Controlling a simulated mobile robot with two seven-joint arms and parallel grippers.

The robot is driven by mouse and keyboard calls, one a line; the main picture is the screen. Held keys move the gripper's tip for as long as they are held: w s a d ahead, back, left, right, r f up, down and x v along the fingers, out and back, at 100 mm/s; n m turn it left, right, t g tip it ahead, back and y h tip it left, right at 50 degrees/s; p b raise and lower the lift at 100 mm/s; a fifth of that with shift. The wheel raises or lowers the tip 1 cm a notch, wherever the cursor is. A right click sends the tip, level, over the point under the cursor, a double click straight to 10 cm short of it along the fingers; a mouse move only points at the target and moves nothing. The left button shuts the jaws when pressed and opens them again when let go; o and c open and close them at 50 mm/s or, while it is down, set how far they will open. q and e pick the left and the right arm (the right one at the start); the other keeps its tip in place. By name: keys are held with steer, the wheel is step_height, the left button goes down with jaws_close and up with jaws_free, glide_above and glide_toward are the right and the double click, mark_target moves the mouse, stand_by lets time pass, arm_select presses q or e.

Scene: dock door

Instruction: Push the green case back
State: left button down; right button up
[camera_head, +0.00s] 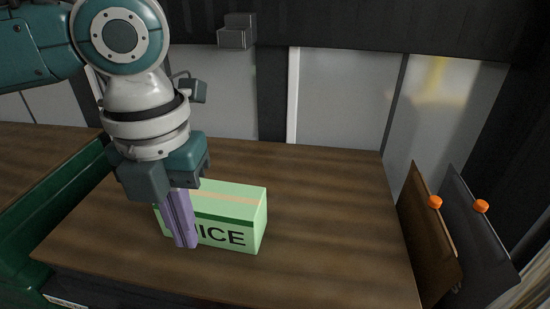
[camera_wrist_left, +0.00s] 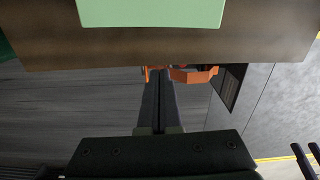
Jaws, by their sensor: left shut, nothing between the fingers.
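The green case (camera_head: 238,199) is a light green box with a tan strip along its top and dark lettering on its front. It lies on the wooden table (camera_head: 330,240), left of the middle. In the left wrist view part of the green case (camera_wrist_left: 150,12) shows at the top edge. My left gripper (camera_head: 186,245) points down, its purple fingers shut and empty, in front of the case's left part and hiding some lettering. In the left wrist view the closed fingers (camera_wrist_left: 157,75) appear apart from the case. I cannot tell for sure whether they touch it.
Bare table lies right of the case and behind it. Two dark panels with orange knobs (camera_head: 435,202) (camera_head: 481,206) stand past the table's right edge. A green structure (camera_head: 60,195) runs along the left side. Pale door panels (camera_head: 345,100) stand behind the table.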

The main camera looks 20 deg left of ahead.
mark_target(201, 281)
arm_select(q)
step_height(201, 281, down, 8)
steer(key=shift+r+b, duration=0.1)
steer(key=shift+b, duration=1.1)
steer(key=w, duration=0.2)
steer(key=w+a+b, duration=0.1)
steer(key=w, duration=0.1)
steer(key=shift+r, duration=0.25)
steer(key=shift+a, duration=0.1)
